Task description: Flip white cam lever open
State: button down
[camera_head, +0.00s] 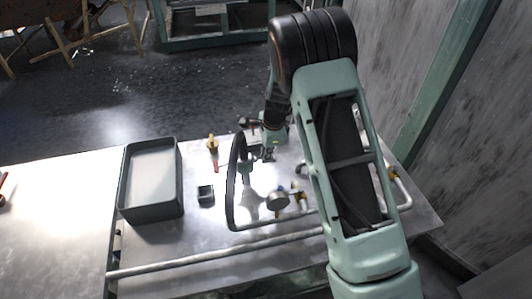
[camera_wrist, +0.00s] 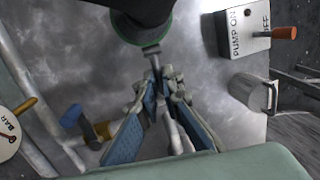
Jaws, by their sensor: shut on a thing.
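My gripper (camera_wrist: 158,82) fills the lower middle of the wrist view, its two blue-padded fingers drawn together at the tips. A pale, whitish lever-like piece (camera_wrist: 173,136) shows between the fingers; it looks like the white cam lever, but the fingers hide most of it. The fingertips are just below a dark round fitting with a green ring (camera_wrist: 150,48). In the head view my gripper (camera_head: 268,157) is low over the bench beside a black hoop-shaped hose (camera_head: 233,185). The lever cannot be made out there.
A pump switch box (camera_wrist: 243,30) with an orange handle and a metal cylinder (camera_wrist: 252,93) stand to the right. A BAR gauge (camera_wrist: 8,136) and a blue-and-orange valve (camera_wrist: 82,122) are left. In the head view, a dark tray (camera_head: 181,180) and small dark box (camera_head: 205,194) sit left of the hose.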

jog(key=shift+d, duration=0.1)
jog(key=c, duration=2.1)
grip_release()
jog(key=v, duration=1.2)
